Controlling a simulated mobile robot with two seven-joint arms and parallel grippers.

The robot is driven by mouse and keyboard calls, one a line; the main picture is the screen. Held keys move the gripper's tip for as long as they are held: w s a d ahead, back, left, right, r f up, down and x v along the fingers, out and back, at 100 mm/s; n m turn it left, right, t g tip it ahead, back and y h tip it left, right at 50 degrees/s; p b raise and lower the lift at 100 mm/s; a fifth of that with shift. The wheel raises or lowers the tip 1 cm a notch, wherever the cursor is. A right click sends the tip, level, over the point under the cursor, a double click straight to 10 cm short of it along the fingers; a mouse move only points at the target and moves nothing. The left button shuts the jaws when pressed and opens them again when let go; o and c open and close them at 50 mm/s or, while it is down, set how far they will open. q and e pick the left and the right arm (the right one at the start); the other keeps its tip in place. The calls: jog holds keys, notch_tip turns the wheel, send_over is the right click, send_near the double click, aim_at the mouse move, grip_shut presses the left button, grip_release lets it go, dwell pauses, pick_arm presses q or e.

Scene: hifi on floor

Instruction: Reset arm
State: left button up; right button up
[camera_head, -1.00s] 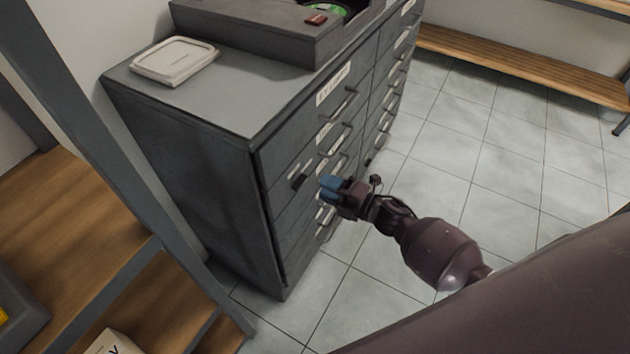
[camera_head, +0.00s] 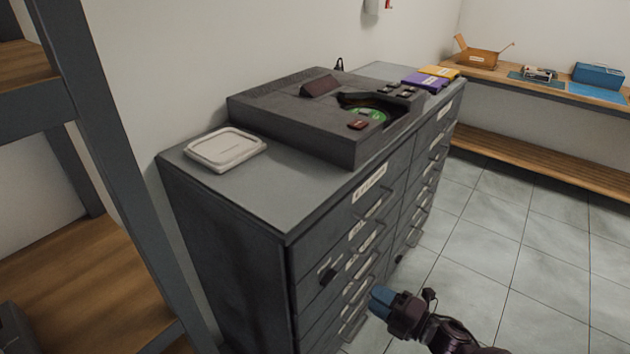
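My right gripper (camera_head: 383,301), with blue fingertips, shows at the bottom centre-right of the head view. It is in front of the drawer fronts of a grey cabinet (camera_head: 228,262). Its fingertips look close together, but from this angle I cannot tell whether it is open or shut. No object shows in it. It appears apart from the cabinet's drawer handles. My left gripper is not in view.
A hi-fi unit (camera_head: 262,118) and a pale flat box (camera_head: 225,149) sit on the cabinet. A wooden shelf rack (camera_head: 85,280) stands close at left. A bench (camera_head: 545,160) runs along the back right. Tiled floor at right is clear.

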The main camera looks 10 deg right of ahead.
jog(key=s+d+f+m+g+h, duration=0.1)
jog(key=s+m+h, duration=0.4)
jog(key=s+m, duration=0.4)
jog(key=s+f+m+g+h, duration=0.2)
jog(key=s+m+h, duration=0.4)
jog(key=s+m, duration=0.4)
jog(key=m, duration=0.5)
jog(key=shift+s+d+p, duration=0.2)
jog(key=shift+d+p, duration=0.2)
